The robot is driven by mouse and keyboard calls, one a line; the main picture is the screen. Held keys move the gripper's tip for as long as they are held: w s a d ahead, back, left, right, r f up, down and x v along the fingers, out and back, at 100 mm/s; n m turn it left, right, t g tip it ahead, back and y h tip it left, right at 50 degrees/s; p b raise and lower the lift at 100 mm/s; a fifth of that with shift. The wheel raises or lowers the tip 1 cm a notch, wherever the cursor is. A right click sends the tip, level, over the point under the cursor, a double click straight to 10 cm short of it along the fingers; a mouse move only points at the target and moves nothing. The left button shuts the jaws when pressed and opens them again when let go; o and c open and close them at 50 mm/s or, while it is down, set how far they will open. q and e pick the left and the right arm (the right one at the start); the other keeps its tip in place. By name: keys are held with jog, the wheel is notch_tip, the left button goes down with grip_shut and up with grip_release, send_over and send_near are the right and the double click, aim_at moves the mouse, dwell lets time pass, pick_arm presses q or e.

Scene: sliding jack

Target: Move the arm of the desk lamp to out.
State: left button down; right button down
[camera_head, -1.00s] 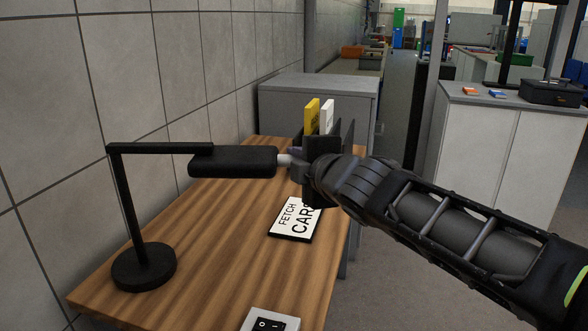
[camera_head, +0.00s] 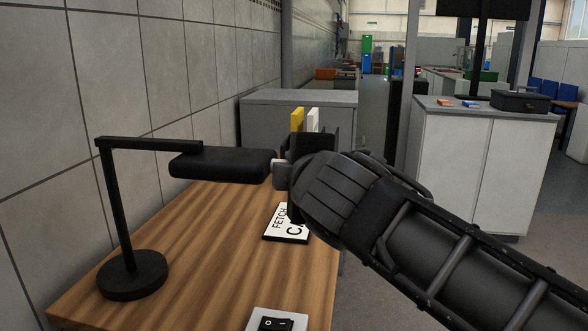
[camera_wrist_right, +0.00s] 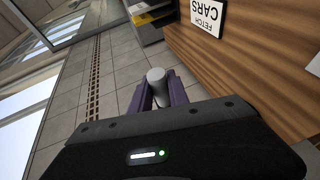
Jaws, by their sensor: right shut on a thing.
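The black desk lamp stands on the wooden table, with its round base (camera_head: 132,275) at the left and an upright post. Its horizontal arm (camera_head: 150,146) runs right to a long black lamp head (camera_head: 222,166). A pale grey knob (camera_head: 279,174) sticks out from the head's right end. My right gripper (camera_head: 286,174) is at this knob, its fingers mostly hidden by my wrist. In the wrist view the right gripper's two fingers (camera_wrist_right: 157,92) are shut on the rounded grey knob (camera_wrist_right: 156,75). My left gripper is out of view.
A "FETCH CARS" sign (camera_head: 287,222) lies on the table (camera_head: 205,245) below my wrist. A switch box (camera_head: 277,321) is at the front edge. Yellow and white upright items (camera_head: 297,119) stand behind. A tiled wall (camera_head: 60,120) borders the left; floor is clear at right.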

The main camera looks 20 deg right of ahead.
jog(key=c, duration=1.6)
grip_release()
jog(key=shift+s+a+f, duration=0.15)
jog(key=shift+a+f, duration=0.05)
jog(key=shift+f, duration=0.05)
jog(key=o, duration=0.3)
jog(key=shift+r, duration=0.15)
jog(key=shift+o, duration=0.2)
jog(key=shift+s+r, duration=0.1)
jog(key=shift+s, duration=0.05)
jog(key=p+v, duration=0.1)
jog(key=v, duration=0.6)
jog(key=shift+s, duration=0.3)
